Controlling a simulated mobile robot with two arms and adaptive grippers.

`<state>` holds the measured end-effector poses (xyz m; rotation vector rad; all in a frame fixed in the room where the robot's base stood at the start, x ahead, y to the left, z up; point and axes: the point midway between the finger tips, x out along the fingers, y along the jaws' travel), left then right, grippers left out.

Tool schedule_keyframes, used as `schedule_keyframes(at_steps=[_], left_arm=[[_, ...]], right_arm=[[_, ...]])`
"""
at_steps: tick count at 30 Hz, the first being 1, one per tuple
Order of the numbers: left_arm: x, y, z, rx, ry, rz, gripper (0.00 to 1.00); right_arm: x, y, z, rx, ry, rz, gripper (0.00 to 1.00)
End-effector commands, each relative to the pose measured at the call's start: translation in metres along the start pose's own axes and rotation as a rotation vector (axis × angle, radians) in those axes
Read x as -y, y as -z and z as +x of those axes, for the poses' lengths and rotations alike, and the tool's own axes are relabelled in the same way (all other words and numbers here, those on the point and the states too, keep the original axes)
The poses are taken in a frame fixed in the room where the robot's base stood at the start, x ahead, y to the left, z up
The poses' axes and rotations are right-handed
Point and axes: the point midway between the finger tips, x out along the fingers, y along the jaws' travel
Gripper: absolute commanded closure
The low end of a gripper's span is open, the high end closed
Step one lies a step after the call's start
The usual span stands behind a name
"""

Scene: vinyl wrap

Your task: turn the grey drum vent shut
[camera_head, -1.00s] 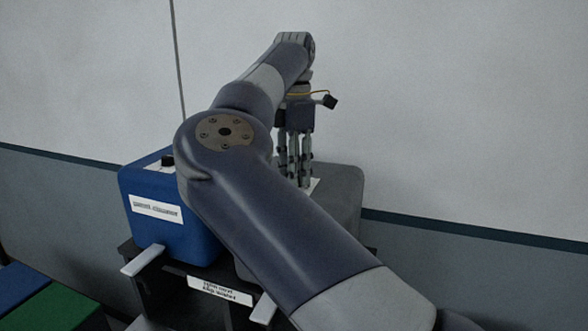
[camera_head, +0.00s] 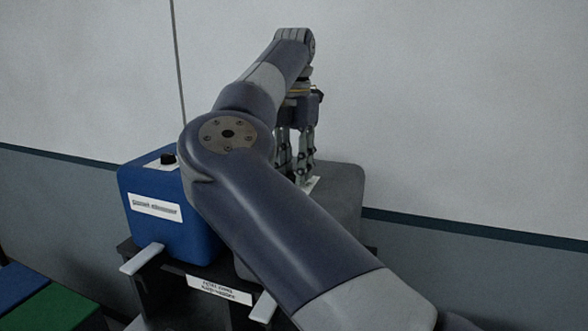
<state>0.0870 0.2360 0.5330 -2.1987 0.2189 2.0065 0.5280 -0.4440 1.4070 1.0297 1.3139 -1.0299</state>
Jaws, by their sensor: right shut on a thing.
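The grey drum (camera_head: 343,195) stands on a dark stand, partly hidden behind my right arm. My right gripper (camera_head: 297,172) points down at the top of the grey drum, with its fingers around something there. The vent itself is hidden by the fingers and the arm. A small piece of a white label (camera_head: 312,184) shows beside the fingertips on the drum's top. My left gripper is not in view.
A blue drum (camera_head: 170,228) with a white label and a black knob (camera_head: 168,159) on top stands left of the grey drum. The dark stand (camera_head: 165,298) has light handles and a label in front. A wall is close behind.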

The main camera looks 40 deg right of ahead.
Motion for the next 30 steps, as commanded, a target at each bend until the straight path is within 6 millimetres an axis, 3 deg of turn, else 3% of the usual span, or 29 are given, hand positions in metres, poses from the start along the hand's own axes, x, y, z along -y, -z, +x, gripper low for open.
schedule_keyframes(at_steps=[30], left_arm=[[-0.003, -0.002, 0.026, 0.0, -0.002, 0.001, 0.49]], right_arm=[[0.0, 0.0, 0.001, 0.0, -0.001, -0.896, 0.94]])
